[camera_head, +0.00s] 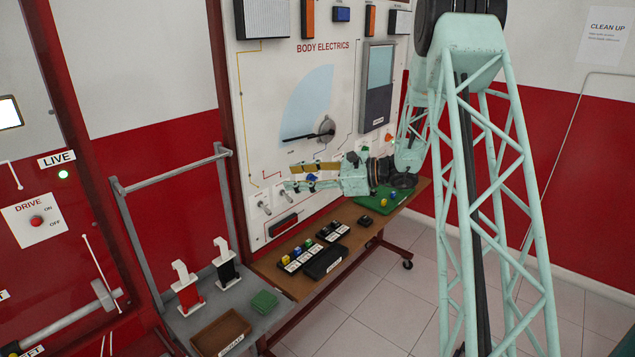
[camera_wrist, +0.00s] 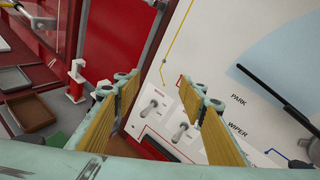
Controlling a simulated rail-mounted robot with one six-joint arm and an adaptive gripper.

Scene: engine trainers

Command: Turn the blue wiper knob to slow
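The blue wiper knob cannot be made out for certain in either view; a small blue spot shows by my gripper in the head view, but I cannot tell what it is. The WIPER lettering (camera_wrist: 238,131) is on the white panel (camera_head: 258,130), below the PARK lettering (camera_wrist: 238,100). The black wiper arm (camera_head: 298,137) lies across the light-blue sector (camera_head: 308,98); it also shows in the wrist view (camera_wrist: 262,84). My gripper (camera_head: 301,177) is open and empty in front of the panel's lower part. Its yellow-padded fingers stand wide apart in the wrist view (camera_wrist: 162,88).
Two toggle switches (camera_wrist: 150,107) (camera_wrist: 181,132) show on the panel between my fingers. A brown bench (camera_head: 290,280) below holds black blocks (camera_head: 324,261) and a green mat (camera_head: 385,198). A grey cart (camera_head: 195,320) with a brown tray (camera_head: 220,332) stands left. Tiled floor is clear at right.

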